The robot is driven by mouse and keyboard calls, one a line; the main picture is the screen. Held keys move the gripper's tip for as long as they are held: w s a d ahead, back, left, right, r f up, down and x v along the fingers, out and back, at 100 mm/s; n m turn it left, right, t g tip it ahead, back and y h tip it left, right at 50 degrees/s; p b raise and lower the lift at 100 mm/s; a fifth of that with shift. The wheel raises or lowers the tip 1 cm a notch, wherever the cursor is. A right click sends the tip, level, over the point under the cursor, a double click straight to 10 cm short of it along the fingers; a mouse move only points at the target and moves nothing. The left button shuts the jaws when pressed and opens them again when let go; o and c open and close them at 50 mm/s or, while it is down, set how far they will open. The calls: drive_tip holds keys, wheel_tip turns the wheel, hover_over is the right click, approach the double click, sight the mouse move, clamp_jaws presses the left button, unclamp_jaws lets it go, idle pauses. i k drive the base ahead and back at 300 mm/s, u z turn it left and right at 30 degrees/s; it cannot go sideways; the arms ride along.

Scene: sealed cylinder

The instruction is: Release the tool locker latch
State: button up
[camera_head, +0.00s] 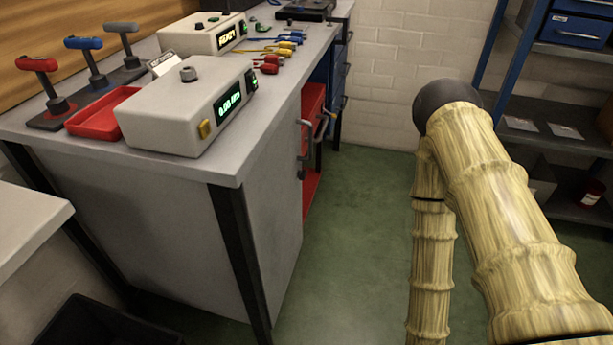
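No part is plainly marked as the tool locker latch. Three lever handles stand at the back left of the workbench (150,165): a red lever (38,64), a blue lever (83,43) and a grey lever (122,28). Below the bench top, a red compartment (313,105) shows beside the grey side panel (255,185), with metal handles (303,140) near its edge. Whether these belong to the locker, I cannot tell. My arm, with pale yellow ribbed links and a dark joint, stands at the right, well apart from the bench. My gripper is out of view.
A grey box (175,120) with a lit display, knob and yellow button stands near the bench edge, beside a red tray (90,122). Behind are another box (195,32) reading READY and coloured hand tools (270,66). Blue-framed shelves (560,130) stand right. Green floor (365,200) between is clear.

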sight(301, 175)
drive_tip(key=z, duration=0.9)
drive_tip(key=i, duration=0.35)
drive_tip(key=u, duration=1)
